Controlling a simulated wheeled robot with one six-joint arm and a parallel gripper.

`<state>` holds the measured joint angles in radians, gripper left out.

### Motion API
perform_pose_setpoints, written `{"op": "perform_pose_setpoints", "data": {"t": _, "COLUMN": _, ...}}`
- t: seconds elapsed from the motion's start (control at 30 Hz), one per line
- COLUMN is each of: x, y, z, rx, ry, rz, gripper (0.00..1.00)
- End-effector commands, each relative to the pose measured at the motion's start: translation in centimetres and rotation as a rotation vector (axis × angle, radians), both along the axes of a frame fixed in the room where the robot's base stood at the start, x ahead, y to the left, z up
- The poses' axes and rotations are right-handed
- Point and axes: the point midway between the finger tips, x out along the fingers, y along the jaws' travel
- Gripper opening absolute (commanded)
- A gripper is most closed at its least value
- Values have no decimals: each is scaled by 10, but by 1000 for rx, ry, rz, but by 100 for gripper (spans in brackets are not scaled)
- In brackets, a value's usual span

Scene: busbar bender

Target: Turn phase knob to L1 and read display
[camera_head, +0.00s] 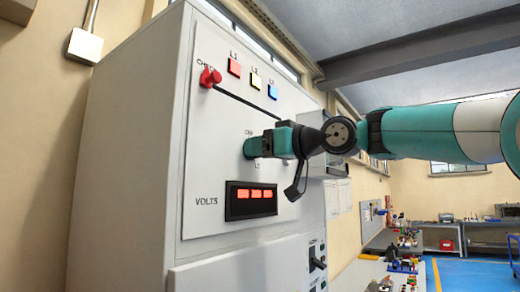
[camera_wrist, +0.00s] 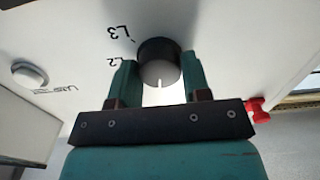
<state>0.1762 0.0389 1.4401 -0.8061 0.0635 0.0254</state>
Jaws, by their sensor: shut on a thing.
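The phase knob (camera_wrist: 158,52) is a black round knob with a pale face and a white pointer line. In the wrist view my gripper (camera_wrist: 160,78) is shut on it, one finger on each side. The labels L3 and L2 show beside the knob; I see no L1 label there. In the head view my gripper (camera_head: 254,146) covers the knob against the white cabinet's front (camera_head: 207,170). The display (camera_head: 251,200), marked VOLTS, is lit orange-red below my gripper. Its characters are too blurred to read.
Above are a red lamp (camera_head: 234,67) marked L1, a yellow lamp (camera_head: 256,79) and a blue lamp (camera_head: 272,91). A red plug (camera_head: 210,78) marked CHECK sits at their left. Benches with parts (camera_head: 394,262) stand at the right.

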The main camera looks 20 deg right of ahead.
Motion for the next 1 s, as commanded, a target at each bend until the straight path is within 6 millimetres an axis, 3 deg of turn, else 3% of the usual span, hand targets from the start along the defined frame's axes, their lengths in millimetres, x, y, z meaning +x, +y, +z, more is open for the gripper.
{"op": "perform_pose_setpoints", "data": {"t": 0.6, "x": 0, "y": 0, "z": 0, "rx": 391, "ry": 285, "rz": 2, "gripper": 20}}
{"op": "perform_pose_setpoints", "data": {"t": 1.0, "x": 0, "y": 0, "z": 0, "rx": 501, "ry": 366, "rz": 1, "gripper": 20}}
